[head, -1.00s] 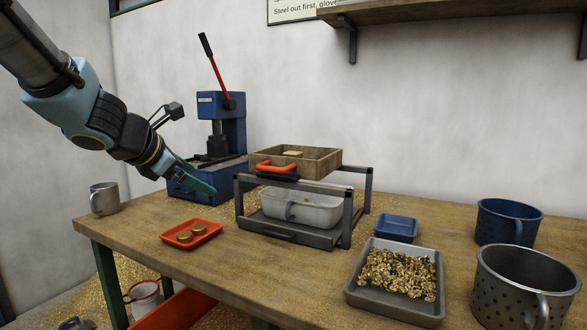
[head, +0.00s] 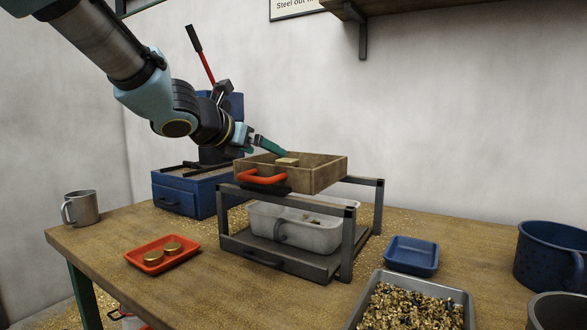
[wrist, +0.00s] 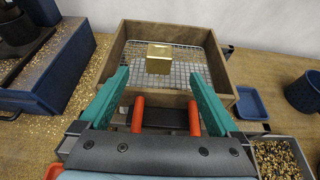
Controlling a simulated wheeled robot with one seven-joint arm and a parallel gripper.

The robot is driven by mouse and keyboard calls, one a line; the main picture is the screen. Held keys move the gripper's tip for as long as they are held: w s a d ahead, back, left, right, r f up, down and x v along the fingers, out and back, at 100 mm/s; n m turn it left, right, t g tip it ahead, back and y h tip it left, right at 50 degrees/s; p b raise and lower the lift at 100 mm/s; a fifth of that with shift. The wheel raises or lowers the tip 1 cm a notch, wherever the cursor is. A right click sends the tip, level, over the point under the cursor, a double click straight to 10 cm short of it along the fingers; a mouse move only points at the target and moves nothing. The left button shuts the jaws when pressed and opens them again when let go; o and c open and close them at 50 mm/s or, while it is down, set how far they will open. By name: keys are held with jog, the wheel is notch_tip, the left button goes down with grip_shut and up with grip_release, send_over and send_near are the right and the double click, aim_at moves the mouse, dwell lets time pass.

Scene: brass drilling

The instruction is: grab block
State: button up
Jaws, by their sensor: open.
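A brass-coloured block (wrist: 159,58) lies on the wire mesh floor of a wooden sieve box (wrist: 235,66). In the head view the block (head: 287,161) shows just above the box's near wall (head: 310,182). My gripper (wrist: 158,88) is open and empty, its two green fingers spread apart at the near side of the box. The block is ahead of the fingers and lies between their lines in the wrist view. In the head view my gripper (head: 272,146) is at the box's back left, with one finger clearly seen.
The box has a red handle (head: 263,178) and sits on a dark metal frame (head: 347,246) over a white bin (head: 300,232). A blue press (head: 185,193) stands at left. A blue tray (head: 411,254) is right.

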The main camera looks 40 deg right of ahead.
aim_at(283, 161)
jog(key=x, duration=0.5)
jog(key=shift+f+b, duration=0.15)
jog(key=shift+b, duration=0.15)
jog(key=x, duration=0.5)
jog(key=shift+a+f, duration=0.1)
jog(key=shift+f, duration=0.05)
grip_shut()
dwell(0.3)
